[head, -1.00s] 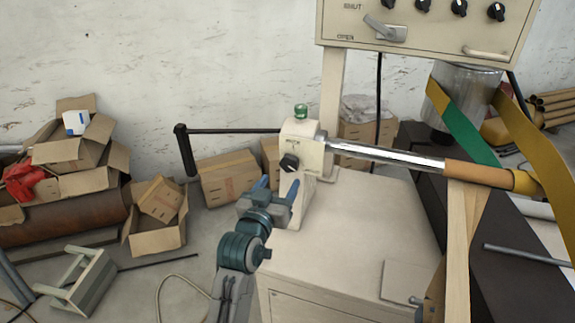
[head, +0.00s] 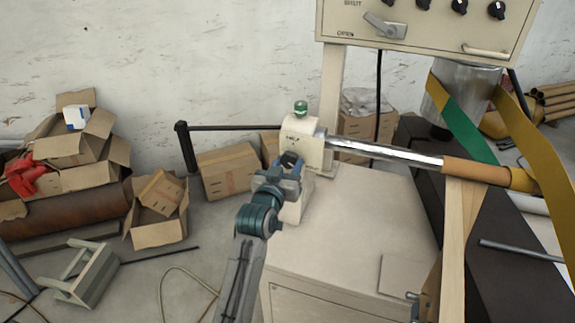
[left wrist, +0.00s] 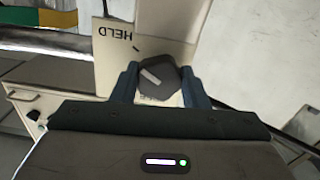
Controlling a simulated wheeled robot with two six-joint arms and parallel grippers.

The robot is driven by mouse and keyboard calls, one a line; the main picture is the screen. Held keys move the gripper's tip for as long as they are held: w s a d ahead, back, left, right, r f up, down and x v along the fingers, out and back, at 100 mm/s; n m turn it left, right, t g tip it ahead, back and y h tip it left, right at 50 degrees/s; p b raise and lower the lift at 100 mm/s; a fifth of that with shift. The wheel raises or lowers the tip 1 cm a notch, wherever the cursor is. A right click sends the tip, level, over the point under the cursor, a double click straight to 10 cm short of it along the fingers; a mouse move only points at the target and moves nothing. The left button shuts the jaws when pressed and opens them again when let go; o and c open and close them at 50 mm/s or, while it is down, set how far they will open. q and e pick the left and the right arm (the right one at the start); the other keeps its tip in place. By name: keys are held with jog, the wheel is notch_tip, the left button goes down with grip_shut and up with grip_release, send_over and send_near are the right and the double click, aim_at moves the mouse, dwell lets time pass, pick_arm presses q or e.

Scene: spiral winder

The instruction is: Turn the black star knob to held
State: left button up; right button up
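The black star knob (head: 290,158) is on the front of the cream housing (head: 302,138) at the shaft's left end. In the left wrist view the knob (left wrist: 168,78) shows a slanted pale mark on its left half. An upside-down HELD label (left wrist: 118,28) and a short dark tick are above and left of it. Another label below is mostly hidden. My left gripper (head: 281,172) has one finger on each side of the knob. In the left wrist view its fingers (left wrist: 160,82) appear open around it; firm contact is not clear. My right gripper is not in view.
A steel shaft (head: 385,152) runs right from the housing to a brown roll (head: 475,172). A green button (head: 300,107) tops the housing. The cream cabinet (head: 350,230) is below. A control panel (head: 420,25) hangs above. Cardboard boxes (head: 228,172) stand behind at left.

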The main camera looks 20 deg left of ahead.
pick_arm(q)
jog(key=shift+r+n+p, duration=0.15)
jog(key=shift+n+p, duration=0.35)
jog(key=shift+n, duration=0.3)
jog(key=o, duration=1)
jog(key=shift+c, duration=0.2)
jog(key=s+b, duration=0.3)
jog(key=s, duration=0.7)
jog(key=shift+s+a, duration=0.15)
jog(key=shift+s, duration=0.25)
